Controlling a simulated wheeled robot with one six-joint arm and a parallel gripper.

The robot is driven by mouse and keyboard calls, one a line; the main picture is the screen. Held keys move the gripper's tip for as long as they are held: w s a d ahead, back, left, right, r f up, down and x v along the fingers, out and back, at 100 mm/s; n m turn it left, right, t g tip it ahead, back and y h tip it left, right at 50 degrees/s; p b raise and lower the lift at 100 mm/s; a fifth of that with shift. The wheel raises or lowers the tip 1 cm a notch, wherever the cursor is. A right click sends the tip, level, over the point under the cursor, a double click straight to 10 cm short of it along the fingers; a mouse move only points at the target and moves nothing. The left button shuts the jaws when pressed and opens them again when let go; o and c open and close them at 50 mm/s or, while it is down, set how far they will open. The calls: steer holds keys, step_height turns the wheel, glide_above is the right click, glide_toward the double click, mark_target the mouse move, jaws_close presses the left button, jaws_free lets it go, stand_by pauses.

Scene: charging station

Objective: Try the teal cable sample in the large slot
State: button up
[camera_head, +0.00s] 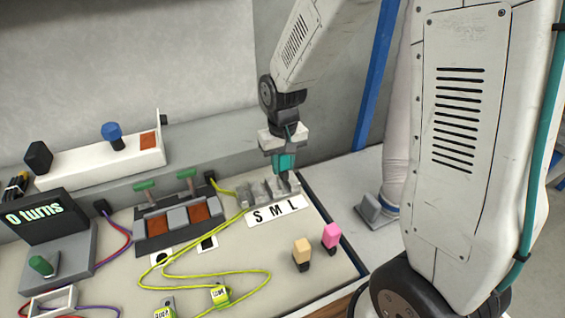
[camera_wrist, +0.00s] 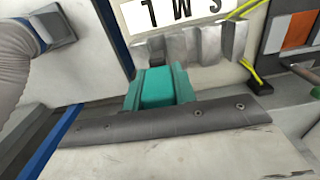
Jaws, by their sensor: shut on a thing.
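My gripper (camera_head: 284,163) is shut on the teal cable sample (camera_head: 285,161), which points down with a dark lower end. It is at the right end of the grey slot block (camera_head: 256,192), by the L of the S M L label (camera_head: 276,211). In the wrist view, the teal sample (camera_wrist: 158,88) sits between my fingers, and its dark end is beside the L end of the slot block (camera_wrist: 212,42). I cannot tell whether the dark end is in the large slot or just above or behind it.
An orange sample (camera_head: 302,250) and a pink sample (camera_head: 332,236) stand in front of the label. A yellow cable (camera_head: 180,275) loops over the bench. A two-lever device (camera_head: 178,215) stands left of the slots. A display (camera_head: 40,215) reads "0 turns".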

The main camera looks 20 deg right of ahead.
mark_target(283, 173)
steer(key=shift+f, duration=1.8)
steer(key=o, duration=1)
steer(key=shift+r, duration=3.85)
